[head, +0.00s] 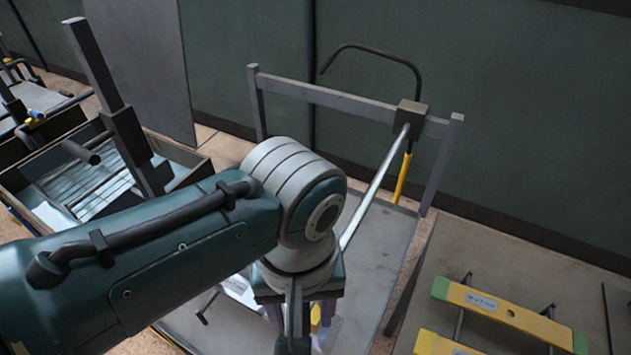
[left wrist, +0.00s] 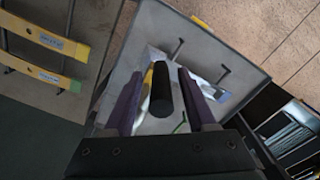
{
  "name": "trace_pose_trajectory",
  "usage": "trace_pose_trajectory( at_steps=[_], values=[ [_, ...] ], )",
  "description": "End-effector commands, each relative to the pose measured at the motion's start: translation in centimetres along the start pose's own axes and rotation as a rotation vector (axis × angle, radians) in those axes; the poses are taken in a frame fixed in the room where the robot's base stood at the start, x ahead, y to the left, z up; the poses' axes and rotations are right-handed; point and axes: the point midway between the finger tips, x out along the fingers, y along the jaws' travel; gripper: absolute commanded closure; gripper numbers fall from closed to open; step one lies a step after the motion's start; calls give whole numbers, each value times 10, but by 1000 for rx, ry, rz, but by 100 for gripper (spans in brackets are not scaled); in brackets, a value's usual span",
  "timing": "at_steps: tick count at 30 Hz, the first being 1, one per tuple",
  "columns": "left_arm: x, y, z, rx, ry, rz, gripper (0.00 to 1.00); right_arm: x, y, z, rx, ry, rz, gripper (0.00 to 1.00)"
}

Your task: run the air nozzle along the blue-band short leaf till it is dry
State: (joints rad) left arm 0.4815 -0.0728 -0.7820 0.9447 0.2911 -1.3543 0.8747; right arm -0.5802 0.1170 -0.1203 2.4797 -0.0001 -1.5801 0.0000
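My left gripper (head: 300,312) points down over the grey tray table (head: 381,250), its fingers partly hidden by a dark upright piece. In the left wrist view its two purple fingers (left wrist: 160,95) stand apart. A black cylinder (left wrist: 160,88) lies between them, with visible gaps on both sides. Pale shiny pieces and a yellow strip (left wrist: 148,76) lie beneath; I cannot tell what they are. A yellow and black tool (head: 402,180) hangs from the table's frame; I cannot tell if it is the air nozzle. My right gripper is out of view.
Two yellow bars with green ends (head: 497,308) lie on the right-hand table (head: 474,248). A grey crossbar frame (head: 326,95) with a curved black hook (head: 374,48) stands behind. A dark open bin (head: 52,215) with a tall post (head: 94,65) stands left.

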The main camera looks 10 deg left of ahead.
Motion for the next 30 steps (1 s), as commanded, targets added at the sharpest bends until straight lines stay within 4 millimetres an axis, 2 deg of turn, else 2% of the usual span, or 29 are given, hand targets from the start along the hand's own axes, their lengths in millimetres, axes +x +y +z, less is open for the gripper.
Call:
trace_pose_trajectory(
  at_steps=[7,10,18,24,30],
  values=[
    [-1,0,0,1,0,0,43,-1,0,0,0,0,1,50],
    [-8,0,0,1,1,2,43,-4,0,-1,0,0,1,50],
    [-55,0,0,0,2,3,43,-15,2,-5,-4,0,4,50],
    [-86,1,-1,1,2,3,43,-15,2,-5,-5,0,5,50],
    [-99,0,0,0,0,0,43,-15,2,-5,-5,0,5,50]
  ],
)
